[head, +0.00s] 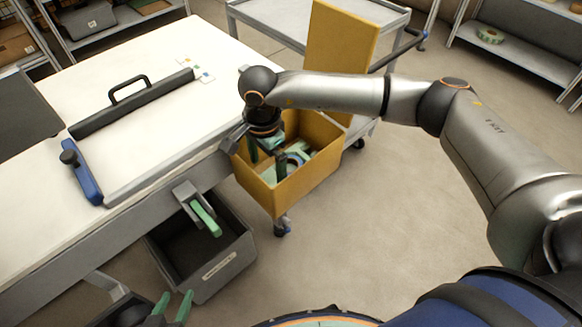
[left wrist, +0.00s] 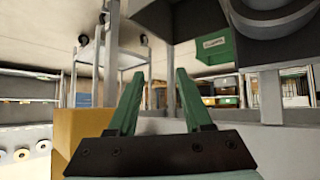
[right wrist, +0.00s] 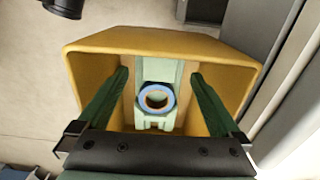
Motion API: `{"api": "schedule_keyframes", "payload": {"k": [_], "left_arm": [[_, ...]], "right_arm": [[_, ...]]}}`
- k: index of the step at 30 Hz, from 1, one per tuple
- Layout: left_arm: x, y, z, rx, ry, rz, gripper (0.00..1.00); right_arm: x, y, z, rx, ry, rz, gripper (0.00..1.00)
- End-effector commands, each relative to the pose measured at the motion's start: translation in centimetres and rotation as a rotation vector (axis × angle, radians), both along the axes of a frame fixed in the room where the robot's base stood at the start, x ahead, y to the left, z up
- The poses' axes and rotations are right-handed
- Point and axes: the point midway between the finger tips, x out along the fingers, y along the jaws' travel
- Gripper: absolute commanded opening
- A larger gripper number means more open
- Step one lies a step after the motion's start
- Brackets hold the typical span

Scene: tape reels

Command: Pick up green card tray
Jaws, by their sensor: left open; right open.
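A pale green tray-like piece (right wrist: 160,120) lies inside the yellow bin (right wrist: 92,38), with a blue-rimmed ring (right wrist: 156,97) on it. I take this piece to be the green card tray. In the head view, pale green pieces (head: 299,156) show in the yellow bin (head: 317,176), partly hidden by my gripper. My right gripper (head: 267,168) is open and points down into the bin. Its fingers stand either side of the green piece in the right wrist view (right wrist: 159,75), not visibly touching it. My left gripper (head: 175,296) is open and empty, low at the bottom left.
A white-topped table (head: 150,130) carries a long black-handled bar and a blue-ended tool. A grey bin (head: 205,265) stands below its edge, near a green-handled fitting (head: 206,218). The yellow bin sits by a grey cart (head: 270,22). Floor to the right is clear.

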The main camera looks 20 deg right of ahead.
Motion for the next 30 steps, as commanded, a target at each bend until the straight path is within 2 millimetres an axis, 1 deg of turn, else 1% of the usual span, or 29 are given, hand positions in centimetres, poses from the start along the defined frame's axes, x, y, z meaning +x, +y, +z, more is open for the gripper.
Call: {"api": "schedule_keyframes", "payload": {"k": [1, 2, 3, 7, 10, 17, 20, 30], "left_arm": [[0.3, 0.1, 0.1, 0.002, -0.018, -0.001, 0.50], [0.9, 0.1, 0.7, 0.001, -0.045, -0.001, 0.50], [1.9, 0.1, 1.7, -0.001, -0.089, -0.002, 0.50], [2.9, 0.1, 3.2, -0.002, -0.157, -0.003, 0.50], [3.2, 0.1, 3.7, -0.003, -0.180, -0.004, 0.50], [3.2, 0.1, 3.8, -0.002, -0.183, -0.004, 0.50], [3.2, 0.1, 3.8, -0.003, -0.181, -0.004, 0.50], [3.1, 0.1, 3.7, -0.002, -0.179, -0.004, 0.50]], "right_arm": [[-0.1, -0.1, -1.0, -0.001, 0.004, 0.000, 1.00], [-0.1, -0.2, -1.5, -0.002, 0.005, 0.000, 1.00], [0.0, -0.3, -2.2, -0.003, 0.004, -0.001, 1.00], [0.0, -0.3, -3.9, -0.001, 0.004, -0.001, 1.00], [0.1, -0.3, -4.5, 0.000, 0.001, 0.000, 1.00], [0.1, -0.3, -4.6, -0.001, 0.001, 0.001, 1.00], [0.1, -0.3, -4.5, -0.001, 0.001, 0.001, 0.90], [0.1, -0.3, -4.5, -0.001, 0.001, 0.000, 0.52]]}}
